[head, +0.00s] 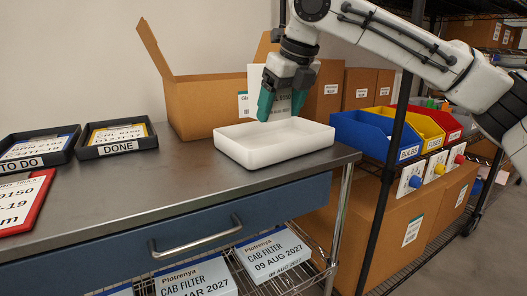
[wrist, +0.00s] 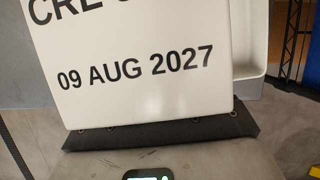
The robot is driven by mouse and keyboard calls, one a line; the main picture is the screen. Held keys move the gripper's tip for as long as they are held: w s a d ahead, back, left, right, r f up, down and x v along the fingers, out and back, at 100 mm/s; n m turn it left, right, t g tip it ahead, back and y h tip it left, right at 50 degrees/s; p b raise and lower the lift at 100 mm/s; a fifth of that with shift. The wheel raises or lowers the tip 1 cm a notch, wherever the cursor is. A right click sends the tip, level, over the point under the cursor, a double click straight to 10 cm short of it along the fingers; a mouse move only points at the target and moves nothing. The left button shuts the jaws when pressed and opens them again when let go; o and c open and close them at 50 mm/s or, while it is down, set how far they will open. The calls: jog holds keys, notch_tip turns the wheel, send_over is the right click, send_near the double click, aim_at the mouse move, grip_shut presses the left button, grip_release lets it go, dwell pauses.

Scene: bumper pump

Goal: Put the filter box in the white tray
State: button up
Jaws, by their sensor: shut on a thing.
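The white tray (head: 233,151) sits on the right end of the grey workbench; its inside looks empty. My gripper (head: 284,103), with teal fingers, points down over the tray's back part and is shut on a white filter box (head: 255,76). In the head view the box stands upright, partly hidden behind the fingers, and its lower edge cannot be made out clearly. In the wrist view the filter box (wrist: 150,50) fills much of the picture, with "09 AUG 2027" printed on its face. The white tray (wrist: 254,45) shows at its right.
An open cardboard box (head: 200,105) stands behind the tray. Black trays marked TO DO (head: 38,150) and DONE (head: 117,138) are at left, with a red-framed sign (head: 20,205). Blue (head: 372,136), yellow and red bins are at right. More filter boxes (head: 272,258) lie on the wire shelf below.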

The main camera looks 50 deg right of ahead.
jog(key=f, duration=0.1)
jog(key=w+a+f+b, duration=0.1)
jog(key=a+f, duration=0.1)
jog(key=shift+w+a+f+b, duration=0.2)
jog(key=shift+w+f+b, duration=0.1)
jog(key=shift+w+f, duration=0.05)
jog(key=shift+w+a+f+b, duration=0.15)
jog(key=shift+f+b, duration=0.25)
jog(key=shift+f, duration=0.5)
jog(key=shift+s+a+f+b, duration=0.1)
jog(key=shift+f+b, duration=0.3)
jog(key=shift+f, duration=0.45)
jog(key=shift+f, duration=0.1)
jog(key=o, duration=1.1)
jog(key=shift+r, duration=0.4)
jog(key=p+v, duration=0.5)
jog(key=v, duration=0.6)
jog(key=shift+r, duration=0.15)
